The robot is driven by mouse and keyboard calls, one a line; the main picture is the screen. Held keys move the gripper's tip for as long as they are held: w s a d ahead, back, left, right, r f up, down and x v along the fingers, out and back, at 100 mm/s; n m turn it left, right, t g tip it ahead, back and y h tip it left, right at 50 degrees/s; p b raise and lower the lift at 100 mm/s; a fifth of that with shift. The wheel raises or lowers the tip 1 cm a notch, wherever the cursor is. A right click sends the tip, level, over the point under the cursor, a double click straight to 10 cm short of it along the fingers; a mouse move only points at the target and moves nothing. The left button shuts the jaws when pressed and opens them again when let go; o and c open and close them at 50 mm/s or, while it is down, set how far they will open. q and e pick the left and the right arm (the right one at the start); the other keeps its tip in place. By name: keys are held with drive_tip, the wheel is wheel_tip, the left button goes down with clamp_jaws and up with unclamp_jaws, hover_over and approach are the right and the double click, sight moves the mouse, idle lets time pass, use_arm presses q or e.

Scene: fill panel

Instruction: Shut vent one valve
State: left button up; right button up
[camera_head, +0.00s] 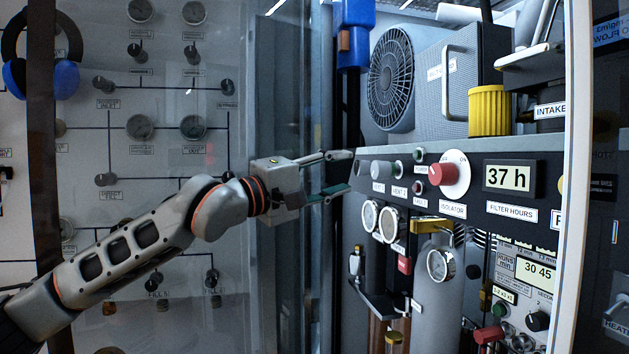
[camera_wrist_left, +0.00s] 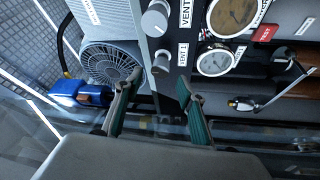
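The vent one valve is a small grey knob (camera_wrist_left: 161,62) beside a label reading VENT 1 in the left wrist view. It also shows in the head view as a pale grey knob (camera_head: 378,169) at the left end of the dark panel. A larger grey knob (camera_wrist_left: 155,19) by the VENT 2 label sits beside it. My left gripper (camera_head: 347,172) is just left of the panel in the head view. Its two fingers (camera_wrist_left: 163,92) are apart with nothing between them, and the vent one knob shows just beyond the gap. My right gripper is not in view.
The panel also carries a red isolator knob (camera_head: 436,174), an hours display (camera_head: 509,176) and round gauges (camera_head: 389,224). A fan (camera_head: 391,80) and a blue fitting (camera_head: 354,32) are above. A glass pane (camera_head: 190,300) stands at the left.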

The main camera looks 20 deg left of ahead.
use_arm(q)
drive_tip(key=v, duration=0.7)
drive_tip(key=shift+s+f, duration=0.1)
drive_tip(key=shift+f, duration=0.05)
